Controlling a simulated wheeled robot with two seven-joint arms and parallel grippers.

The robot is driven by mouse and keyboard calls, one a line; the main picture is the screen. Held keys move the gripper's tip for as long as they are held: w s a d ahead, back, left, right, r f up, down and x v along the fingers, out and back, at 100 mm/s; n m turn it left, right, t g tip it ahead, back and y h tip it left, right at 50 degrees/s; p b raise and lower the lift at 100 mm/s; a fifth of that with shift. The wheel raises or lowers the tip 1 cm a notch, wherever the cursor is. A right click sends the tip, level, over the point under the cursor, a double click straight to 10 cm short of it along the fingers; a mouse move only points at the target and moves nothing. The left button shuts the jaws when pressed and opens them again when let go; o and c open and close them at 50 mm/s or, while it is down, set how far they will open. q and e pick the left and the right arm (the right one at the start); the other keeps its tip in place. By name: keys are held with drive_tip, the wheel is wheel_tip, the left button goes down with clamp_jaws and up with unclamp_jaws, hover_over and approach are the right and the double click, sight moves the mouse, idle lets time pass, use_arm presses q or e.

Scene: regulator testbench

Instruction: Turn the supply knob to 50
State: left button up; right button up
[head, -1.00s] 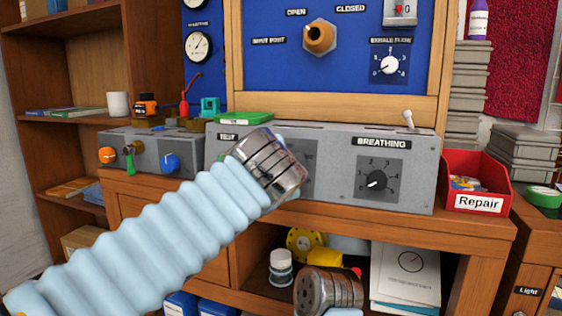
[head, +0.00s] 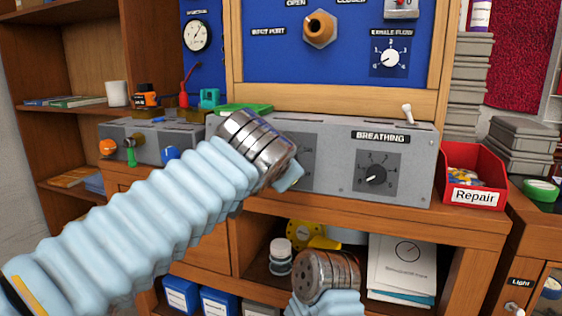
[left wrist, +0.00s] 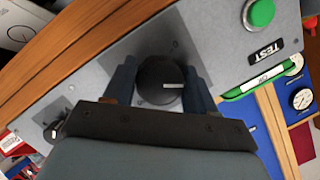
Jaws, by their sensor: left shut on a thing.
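A round black knob (left wrist: 157,90) with a white pointer mark sits on a dark square plate (left wrist: 170,50) of the grey bench unit (left wrist: 220,60). In the left wrist view the mark points right; its scale is too dim to read. My left gripper (left wrist: 160,78) has a dark blue finger on each side of this knob and is shut on it. In the head view my left wrist covers the knob, and only part of its plate (head: 304,168) shows beside a bluish fingertip. My right wrist shows at the bottom middle, but its gripper does not.
A green TEST button (left wrist: 260,13) is near the held knob. A red Repair bin (head: 474,172) stands right of the unit. A shelf lies below.

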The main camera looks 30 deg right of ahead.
use_arm(q)
drive_tip(key=shift+w+f, duration=0.1)
drive_tip(key=shift+f, duration=0.1)
drive_tip(key=o, duration=1)
drive_tip(key=shift+a, duration=0.1)
drive_tip(key=shift+r, duration=0.1)
drive_tip(key=shift+s+r, duration=0.1)
drive_tip(key=shift+s, duration=0.15)
drive_tip(key=b+v, duration=0.1)
drive_tip(key=v, duration=1.2)
drive_tip(key=shift+s+a, duration=0.15)
drive_tip(key=shift+a, duration=0.05)
